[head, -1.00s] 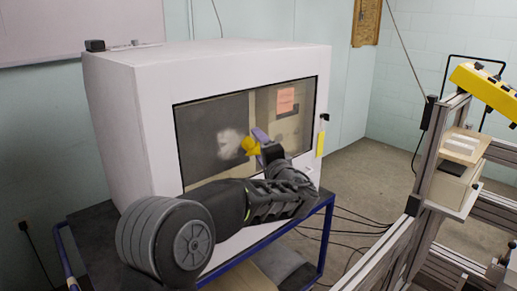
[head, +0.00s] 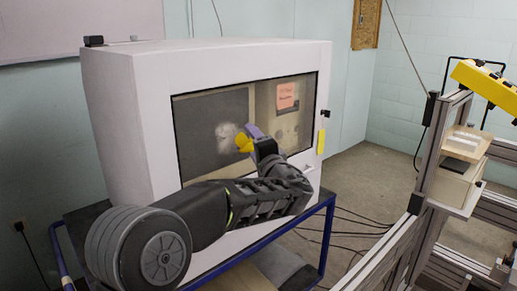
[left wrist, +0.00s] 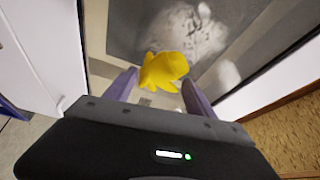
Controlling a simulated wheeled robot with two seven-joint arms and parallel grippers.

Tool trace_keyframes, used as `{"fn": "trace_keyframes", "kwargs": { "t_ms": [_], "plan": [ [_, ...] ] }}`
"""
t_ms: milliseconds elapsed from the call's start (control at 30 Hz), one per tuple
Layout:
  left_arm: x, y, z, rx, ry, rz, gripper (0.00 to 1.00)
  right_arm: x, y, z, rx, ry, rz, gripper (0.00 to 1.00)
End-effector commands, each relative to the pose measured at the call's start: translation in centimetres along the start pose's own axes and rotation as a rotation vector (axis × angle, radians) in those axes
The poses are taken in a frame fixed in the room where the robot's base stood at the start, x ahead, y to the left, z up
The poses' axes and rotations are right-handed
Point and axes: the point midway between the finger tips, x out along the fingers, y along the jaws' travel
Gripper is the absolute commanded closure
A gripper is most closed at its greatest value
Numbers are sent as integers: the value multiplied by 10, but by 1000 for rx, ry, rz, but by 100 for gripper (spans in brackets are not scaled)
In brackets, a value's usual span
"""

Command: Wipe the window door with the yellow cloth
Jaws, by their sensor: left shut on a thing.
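The window door (head: 210,108) is a dark glass pane in the front of a large white cabinet (head: 120,110). A pale, cloudy smudge (head: 226,136) marks the glass left of its middle; it also shows in the left wrist view (left wrist: 185,30). My left gripper (head: 250,139) is in front of the pane, just right of the smudge. Its purple fingers are shut on the crumpled yellow cloth (head: 243,144), which also shows in the left wrist view (left wrist: 165,72). The cloth overlaps the smudge's right edge in the head view; I cannot tell whether it touches the glass. My right gripper is out of view.
An orange note (head: 287,96) shows at the pane's upper right. A yellow strip (head: 321,142) and a small dark latch (head: 325,114) are on the cabinet's right edge. The cabinet stands on a blue-framed cart (head: 326,235). A metal frame (head: 430,160) stands at right.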

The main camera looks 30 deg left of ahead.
Motion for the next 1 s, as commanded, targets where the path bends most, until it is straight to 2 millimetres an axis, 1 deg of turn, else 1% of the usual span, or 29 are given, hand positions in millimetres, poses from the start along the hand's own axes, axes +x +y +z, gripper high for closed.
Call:
{"fn": "trace_keyframes", "kwargs": {
  "t_ms": [33,100,300,567,667,900,1000],
  "plan": [
    [-1,3,7,-2,-4,-2,68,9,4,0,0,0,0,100],
    [-2,2,11,-1,-4,-1,68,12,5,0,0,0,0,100],
    [-3,-2,14,1,-5,-1,68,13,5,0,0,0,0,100],
    [-3,-2,16,0,-7,-2,68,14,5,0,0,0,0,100],
    [-5,-2,21,-1,-8,-2,68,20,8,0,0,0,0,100],
    [-14,-3,40,-3,-8,-1,68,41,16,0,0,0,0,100],
    [-17,-6,45,-2,-7,-1,68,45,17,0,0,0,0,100]
  ]
}}
